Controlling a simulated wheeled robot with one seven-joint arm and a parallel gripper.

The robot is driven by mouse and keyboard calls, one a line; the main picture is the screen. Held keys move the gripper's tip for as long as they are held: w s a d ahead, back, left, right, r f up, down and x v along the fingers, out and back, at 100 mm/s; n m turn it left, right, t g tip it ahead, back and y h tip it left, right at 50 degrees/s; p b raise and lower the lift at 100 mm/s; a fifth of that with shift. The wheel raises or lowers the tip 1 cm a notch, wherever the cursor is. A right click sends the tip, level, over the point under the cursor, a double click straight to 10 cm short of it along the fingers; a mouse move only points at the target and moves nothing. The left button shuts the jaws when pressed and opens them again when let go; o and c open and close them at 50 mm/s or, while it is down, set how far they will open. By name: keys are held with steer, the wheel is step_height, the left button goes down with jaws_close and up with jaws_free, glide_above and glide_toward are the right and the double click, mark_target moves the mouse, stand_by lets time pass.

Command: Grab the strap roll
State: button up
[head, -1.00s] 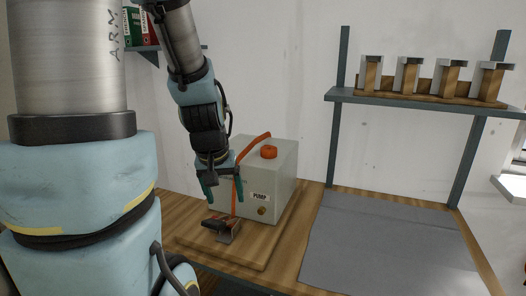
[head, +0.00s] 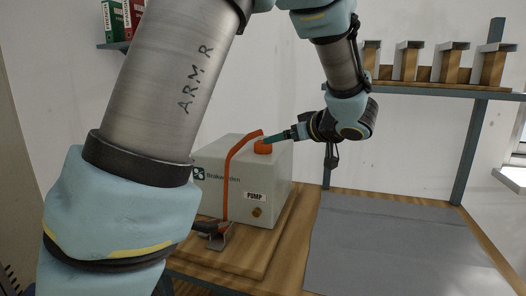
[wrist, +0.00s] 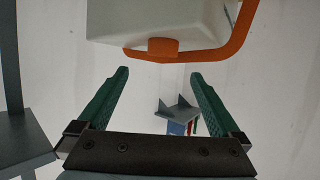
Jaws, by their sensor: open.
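The pump box (head: 213,160) is a pale grey box on a wooden board. An orange strap (head: 230,180) rises up its front from a metal ratchet buckle (head: 219,238), and its free end bends over the top. A short round orange piece, apparently the strap roll (head: 263,148), sits on the box top near that end. My gripper (head: 268,140) reaches in from the right, fingertips right by the roll. In the wrist view, the green fingers of my gripper (wrist: 160,75) are open and empty. The roll (wrist: 163,46) appears just beyond the fingertips, centred between them, with the strap (wrist: 215,52) beside it.
The wooden board (head: 255,262) lies on the bench. A grey mat (head: 390,245) covers the bench on the right and is clear. A wall shelf (head: 430,91) with several metal-topped wooden blocks hangs above it. Binders (head: 122,20) stand on a shelf at upper left.

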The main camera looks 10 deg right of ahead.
mark_target(277, 158)
steer(key=x, duration=0.3)
steer(key=shift+w+a+f, duration=0.1)
steer(key=shift+w, duration=0.1)
steer(key=shift+p+x, duration=0.65)
steer(key=shift+x, duration=2.15)
steer(key=shift+s+a+f, duration=0.1)
steer(key=shift+s, duration=0.05)
steer(key=c, duration=1.5)
